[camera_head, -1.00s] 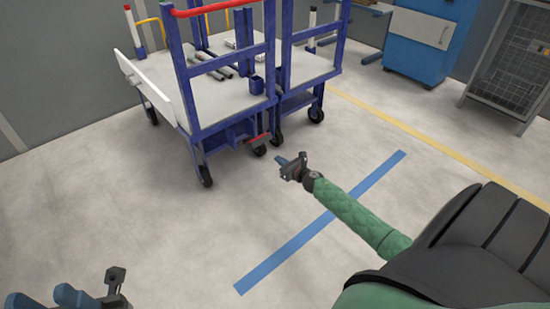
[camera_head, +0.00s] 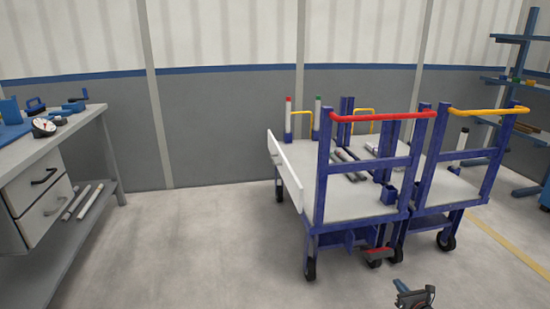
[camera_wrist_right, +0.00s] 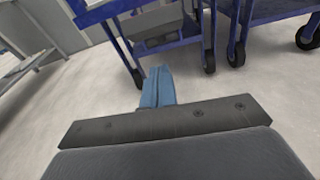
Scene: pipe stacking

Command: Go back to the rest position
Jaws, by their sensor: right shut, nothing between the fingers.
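My right gripper (camera_head: 415,297) shows at the bottom edge of the head view, low in front of the carts. In the right wrist view its blue fingers (camera_wrist_right: 158,88) are together with nothing between them. Most of the right arm is out of the head view. My left gripper is not in view. The cart with the red handle (camera_head: 383,116) stands beyond the right gripper, apart from it. The cart with the yellow handle (camera_head: 488,111) stands beside it on the right.
Grey pipes (camera_head: 350,163) lie on the carts, and several upright pipes with coloured ends stand there. A workbench (camera_head: 84,129) with drawers, tools and pipes on its lower shelf is at the left. A blue rack (camera_head: 521,55) stands far right. The floor (camera_head: 190,250) between is clear.

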